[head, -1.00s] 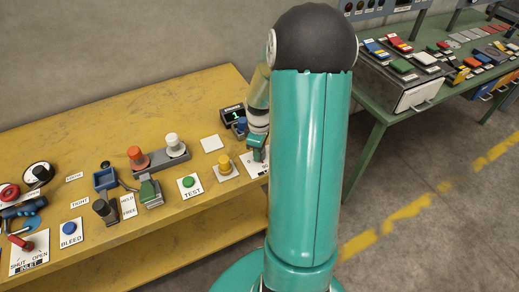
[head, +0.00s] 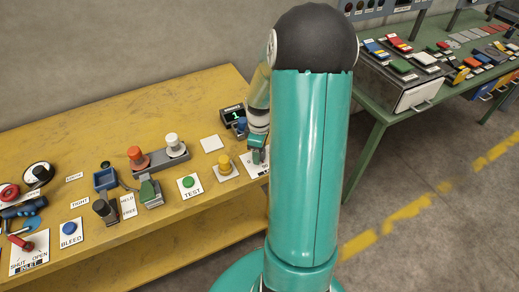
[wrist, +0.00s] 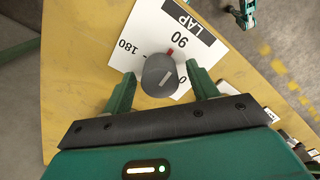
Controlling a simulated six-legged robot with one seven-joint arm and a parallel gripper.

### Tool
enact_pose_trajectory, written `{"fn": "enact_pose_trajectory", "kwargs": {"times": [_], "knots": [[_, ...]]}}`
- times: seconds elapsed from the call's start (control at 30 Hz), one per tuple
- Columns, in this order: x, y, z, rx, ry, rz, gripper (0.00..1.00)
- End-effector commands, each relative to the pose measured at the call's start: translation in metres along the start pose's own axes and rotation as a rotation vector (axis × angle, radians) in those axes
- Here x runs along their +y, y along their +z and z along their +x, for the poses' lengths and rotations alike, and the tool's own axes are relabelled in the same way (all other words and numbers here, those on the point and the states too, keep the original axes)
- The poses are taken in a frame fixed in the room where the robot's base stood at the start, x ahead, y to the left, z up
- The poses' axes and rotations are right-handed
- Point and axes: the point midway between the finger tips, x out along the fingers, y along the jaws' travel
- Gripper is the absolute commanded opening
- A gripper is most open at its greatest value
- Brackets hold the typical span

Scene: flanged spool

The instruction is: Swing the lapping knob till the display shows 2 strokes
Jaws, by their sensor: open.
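The lapping knob (wrist: 160,74) is a dark grey round knob on a white card (wrist: 204,45) marked LAP, 90, 180 and 0. A red mark on the card side of the knob lies near the 90. My gripper (wrist: 162,88) is open, with one green finger on each side of the knob; whether they touch it I cannot tell. In the head view my gripper (head: 257,153) is over the card at the bench's right end, and my arm hides the knob. The small display (head: 233,114) behind it shows a green 1.
A green table (head: 380,102) with trays stands at the right. Floor lies between.

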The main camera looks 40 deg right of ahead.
Motion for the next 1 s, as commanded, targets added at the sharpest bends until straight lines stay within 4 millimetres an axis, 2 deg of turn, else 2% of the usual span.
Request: {"fn": "enact_pose_trajectory", "kwargs": {"times": [0.13, 0.27, 0.7, 0.83, 1.0], "knots": [[0.001, 0.0, -0.005, 0.001, 0.002, 0.0, 0.59], [0.001, 0.0, -0.022, 0.001, 0.005, 0.0, 0.59], [0.001, 0.0, -0.115, 0.001, 0.005, -0.001, 0.59], [0.0, 0.0, -0.131, 0.001, 0.002, 0.0, 0.59], [0.0, 0.0, -0.138, 0.0, 0.0, 0.0, 0.59]]}}
